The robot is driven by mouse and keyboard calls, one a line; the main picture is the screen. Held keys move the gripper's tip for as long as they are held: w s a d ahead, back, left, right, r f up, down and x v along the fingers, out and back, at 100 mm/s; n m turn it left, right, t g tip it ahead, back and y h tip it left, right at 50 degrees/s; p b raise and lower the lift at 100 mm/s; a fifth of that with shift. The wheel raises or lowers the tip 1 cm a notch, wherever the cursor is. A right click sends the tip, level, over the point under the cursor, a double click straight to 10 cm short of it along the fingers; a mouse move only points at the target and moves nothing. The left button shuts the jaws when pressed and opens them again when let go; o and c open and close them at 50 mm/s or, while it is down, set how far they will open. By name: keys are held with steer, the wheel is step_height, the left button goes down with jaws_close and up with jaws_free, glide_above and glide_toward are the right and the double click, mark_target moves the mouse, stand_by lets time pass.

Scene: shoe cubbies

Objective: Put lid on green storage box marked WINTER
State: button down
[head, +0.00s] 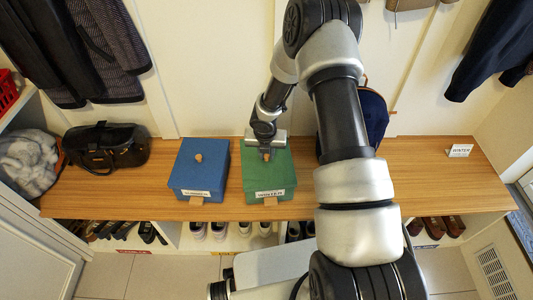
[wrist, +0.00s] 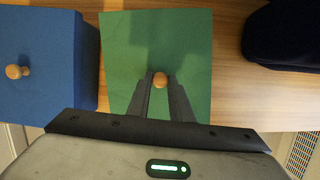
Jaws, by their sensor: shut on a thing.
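The green storage box (head: 267,190) stands on the wooden bench, with a white WINTER label (head: 270,194) on its front. A green lid (wrist: 187,45) with a round wooden knob (wrist: 160,79) covers its top in both views. I cannot tell whether the lid is fully seated. My gripper (head: 266,152) is above the box, its fingers (wrist: 161,85) closed around the knob. The far part of the lid is partly hidden by my gripper in the head view.
A blue lidded box (head: 200,167) with a knob stands close on the left. A black bag (head: 105,147) is farther left. A dark blue bag (head: 373,117) stands to the right, partly behind my arm. A WINTER card (head: 460,150) is at the bench's right end. Shoes fill the cubbies below.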

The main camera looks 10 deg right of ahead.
steer(key=shift+f, duration=0.2)
stand_by(0.4)
stand_by(0.3)
steer(key=c, duration=1)
jaws_free()
steer(key=shift+r, duration=0.1)
steer(key=shift+r+p, duration=3.35)
steer(key=shift+r, duration=0.1)
steer(key=shift+f, duration=0.1)
jaws_close()
